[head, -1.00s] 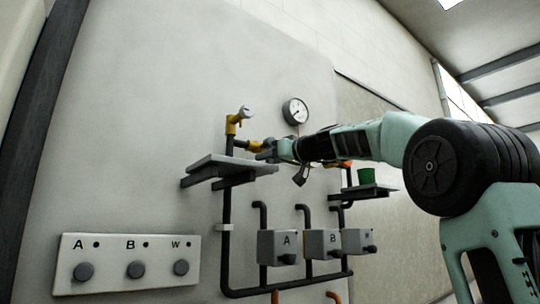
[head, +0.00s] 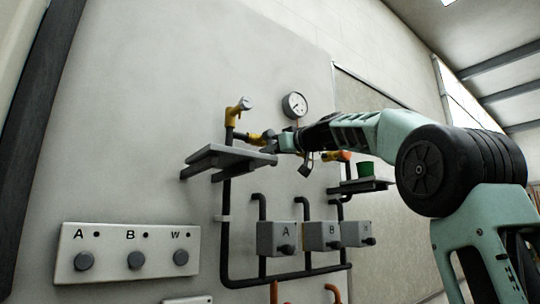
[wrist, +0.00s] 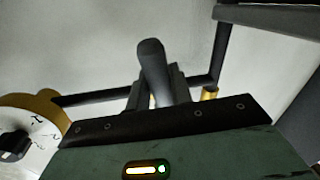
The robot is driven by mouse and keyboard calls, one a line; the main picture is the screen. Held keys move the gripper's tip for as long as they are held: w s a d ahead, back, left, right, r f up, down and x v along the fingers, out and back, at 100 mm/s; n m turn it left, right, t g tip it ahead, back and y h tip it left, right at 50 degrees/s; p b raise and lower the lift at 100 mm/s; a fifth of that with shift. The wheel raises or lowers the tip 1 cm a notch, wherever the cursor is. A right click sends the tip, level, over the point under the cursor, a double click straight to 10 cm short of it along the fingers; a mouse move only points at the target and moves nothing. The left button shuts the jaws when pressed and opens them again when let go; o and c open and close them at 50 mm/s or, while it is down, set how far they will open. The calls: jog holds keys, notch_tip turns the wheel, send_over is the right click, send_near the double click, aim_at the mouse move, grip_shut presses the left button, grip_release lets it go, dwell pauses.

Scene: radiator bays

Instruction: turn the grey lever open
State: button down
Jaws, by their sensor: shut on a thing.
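The grey lever (wrist: 152,72) shows in the wrist view as a dark grey rounded bar standing up between my fingers. My gripper (wrist: 158,88) is shut on it. In the head view my gripper (head: 273,143) is at the yellow valve fitting (head: 253,137), just right of it and above the right end of the grey shelf. The lever is mostly hidden there by my fingers, so its exact angle cannot be told.
A round gauge (head: 294,105) is above my gripper. The grey shelf (head: 230,157) is close below. A dark tag (head: 306,169) hangs under my wrist. A green cup (head: 365,168) stands on a small shelf at right. Another yellow valve (head: 238,110) is at upper left.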

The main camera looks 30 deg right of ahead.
jog(key=n, duration=0.1)
jog(key=d+n, duration=0.1)
jog(key=n+b, duration=0.1)
jog(key=shift+d+r+g, duration=0.2)
jog(key=shift+d+g, duration=0.05)
jog(key=shift+g, duration=0.05)
jog(key=shift+d+r+n+g+h+p, duration=0.15)
jog(key=shift+d+r+n+h+p, duration=0.45)
jog(key=shift+n, duration=1.2)
jog(key=shift+d+r+n+g+h+p, duration=0.25)
jog(key=shift+r+n+h, duration=0.45)
jog(key=shift+n, duration=1.1)
jog(key=shift+d+r+n+h+p, duration=0.4)
jog(key=shift+r+n, duration=0.4)
jog(key=shift+n, duration=1)
jog(key=shift+a, duration=0.1)
jog(key=c, duration=1.3)
grip_release()
jog(key=s+r+b, duration=0.3)
jog(key=s+b, duration=0.1)
jog(key=s, duration=1.3)
jog(key=shift+d+r, duration=0.2)
jog(key=shift+d, duration=0.05)
